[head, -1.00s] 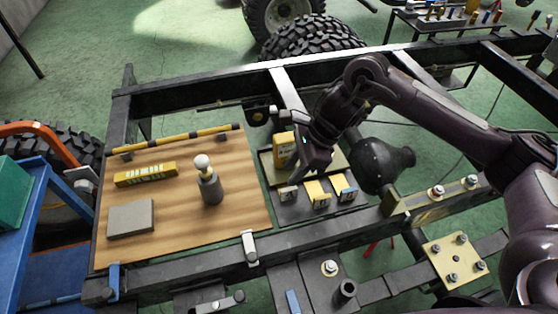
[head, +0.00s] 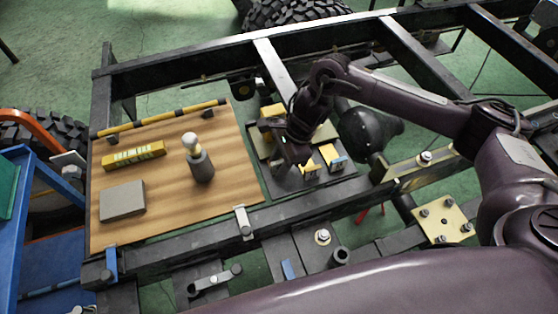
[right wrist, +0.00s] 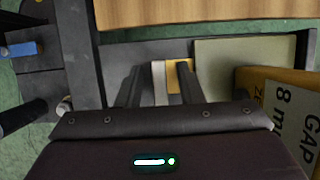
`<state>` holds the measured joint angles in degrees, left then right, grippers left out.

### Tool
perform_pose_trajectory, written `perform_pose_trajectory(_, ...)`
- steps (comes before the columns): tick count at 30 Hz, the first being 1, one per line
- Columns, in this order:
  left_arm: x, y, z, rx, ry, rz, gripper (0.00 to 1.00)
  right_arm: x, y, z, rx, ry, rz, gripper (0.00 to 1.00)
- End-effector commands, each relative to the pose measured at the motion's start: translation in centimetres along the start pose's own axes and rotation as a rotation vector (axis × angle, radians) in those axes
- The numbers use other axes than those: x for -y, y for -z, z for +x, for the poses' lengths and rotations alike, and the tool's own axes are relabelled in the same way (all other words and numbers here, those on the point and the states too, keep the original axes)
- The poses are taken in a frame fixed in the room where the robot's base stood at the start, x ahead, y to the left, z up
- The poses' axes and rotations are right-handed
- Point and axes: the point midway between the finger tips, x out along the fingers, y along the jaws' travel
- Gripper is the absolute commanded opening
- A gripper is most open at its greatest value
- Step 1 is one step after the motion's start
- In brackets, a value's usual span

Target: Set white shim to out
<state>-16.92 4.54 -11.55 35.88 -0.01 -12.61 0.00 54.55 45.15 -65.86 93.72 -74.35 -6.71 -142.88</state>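My right gripper (head: 288,166) is low over the left end of a row of small shims on a dark plate. It hides most of the white shim in the head view. In the right wrist view, a white strip (right wrist: 159,84) with a yellow part (right wrist: 174,74) beside it shows between the two fingers, which stand apart; this looks like the white shim. I cannot tell whether the fingers touch it. My left gripper is not in view.
A yellow block marked GAP (right wrist: 288,105) stands close beside the gripper. Left is a wooden board (head: 230,150) with a white-topped grey cylinder (head: 203,168), a grey block (head: 122,200) and a yellow bar (head: 134,155). Dark frame rails surround them.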

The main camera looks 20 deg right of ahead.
Motion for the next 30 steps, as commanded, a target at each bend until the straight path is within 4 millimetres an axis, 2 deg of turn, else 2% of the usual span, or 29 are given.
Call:
perform_pose_trajectory(2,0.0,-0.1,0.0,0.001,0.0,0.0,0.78,0.0,0.0,0.0,0.0,0.0,0.0,0.34)
perform_pose_trajectory(9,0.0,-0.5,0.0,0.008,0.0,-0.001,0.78,0.0,0.0,0.0,0.0,0.0,0.0,0.02)
perform_pose_trajectory(10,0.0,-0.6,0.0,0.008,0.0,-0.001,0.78,0.0,0.0,0.0,0.0,0.0,0.0,0.0)
perform_pose_trajectory(19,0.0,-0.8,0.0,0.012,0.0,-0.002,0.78,-0.2,0.0,0.0,0.0,0.0,0.0,0.0)
perform_pose_trajectory(27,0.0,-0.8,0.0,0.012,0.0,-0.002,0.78,-3.9,0.1,0.0,0.0,-0.002,0.0,0.0)
perform_pose_trajectory(30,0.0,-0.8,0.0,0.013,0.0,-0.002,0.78,-4.8,0.0,0.0,-0.001,-0.001,0.001,0.0)
